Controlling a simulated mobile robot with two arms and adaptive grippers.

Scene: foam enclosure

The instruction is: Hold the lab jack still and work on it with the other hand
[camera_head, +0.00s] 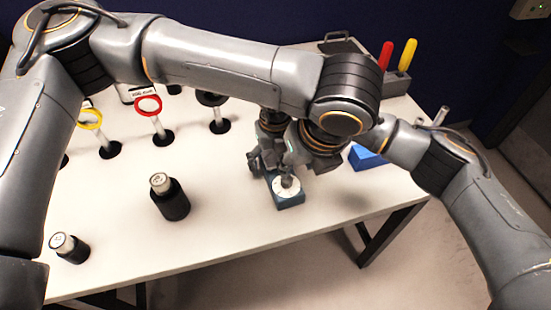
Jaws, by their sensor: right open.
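A blue block with a white round dial-like top (286,190) stands near the table's front edge; I take it to be the lab jack, but cannot be sure. My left gripper (256,164) seems to be the dark one at its back left side, partly hidden behind my arm links. Whether it grips the block cannot be told. My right gripper (289,178) seems to be the one over the dial, pointing down, open. It is small and crowded by the wrists, so contact with the dial is unclear. Another blue piece (366,157) lies to the right, partly hidden.
A black cylinder with a metal top (171,198) and a smaller one (69,248) stand at left. Ring-topped posts, red (149,104) and yellow (90,119), stand behind. Red (386,55) and yellow (407,55) handles rise at the back right. The front-middle tabletop (220,235) is clear.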

